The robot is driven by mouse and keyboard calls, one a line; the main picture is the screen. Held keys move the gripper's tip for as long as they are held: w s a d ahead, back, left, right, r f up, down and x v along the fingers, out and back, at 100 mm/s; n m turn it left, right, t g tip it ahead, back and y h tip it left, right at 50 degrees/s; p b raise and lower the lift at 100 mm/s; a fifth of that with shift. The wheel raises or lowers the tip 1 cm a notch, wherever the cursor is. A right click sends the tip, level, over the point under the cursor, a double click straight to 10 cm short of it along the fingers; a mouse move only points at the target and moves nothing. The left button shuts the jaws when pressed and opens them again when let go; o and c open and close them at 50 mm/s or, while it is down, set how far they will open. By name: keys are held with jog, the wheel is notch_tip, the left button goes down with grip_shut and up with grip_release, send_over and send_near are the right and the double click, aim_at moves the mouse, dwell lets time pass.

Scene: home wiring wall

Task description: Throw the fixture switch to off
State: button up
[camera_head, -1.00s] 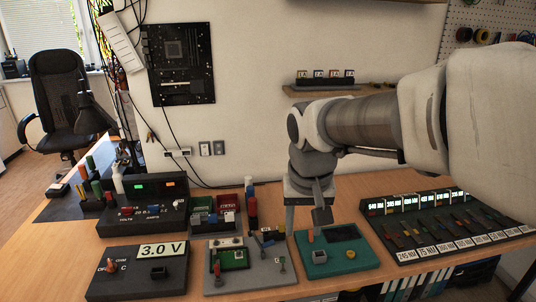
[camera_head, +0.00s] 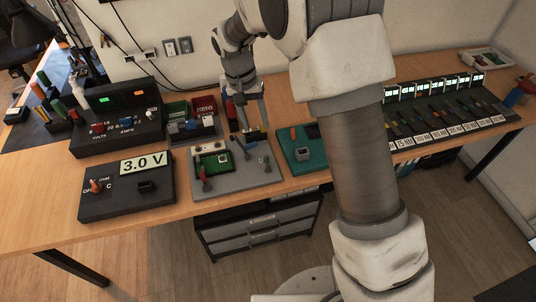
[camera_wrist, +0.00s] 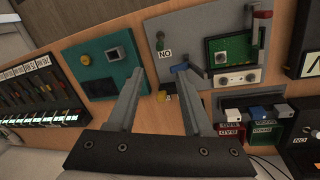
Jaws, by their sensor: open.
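The fixture is a grey board (camera_head: 228,186) with a green circuit board (camera_head: 218,163) and a red-handled clamp (camera_head: 204,172). In the wrist view the toggle (camera_wrist: 160,38) is beside a label (camera_wrist: 165,53) whose letters show upside down, apparently ON. My gripper (camera_wrist: 162,72) is open and empty, fingers pointing down toward the board's back edge. In the head view my gripper (camera_head: 247,128) is behind the toggle, apart from it. I cannot tell the toggle's exact tilt.
A teal box (camera_head: 301,158) sits close right of the fixture. A 3.0 V meter (camera_head: 125,192) is to the left. A power supply (camera_head: 118,122) and red and green bins (camera_head: 190,112) stand behind. A row of levers (camera_head: 450,115) is farther right.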

aim_at(266, 158)
jog(key=d+f, duration=0.1)
jog(key=f, duration=0.4)
jog(key=d+f, duration=0.1)
jog(key=f, duration=0.4)
jog(key=d+f+b, duration=0.1)
jog(key=f, duration=0.5)
jog(key=shift+s, duration=0.15)
grip_shut()
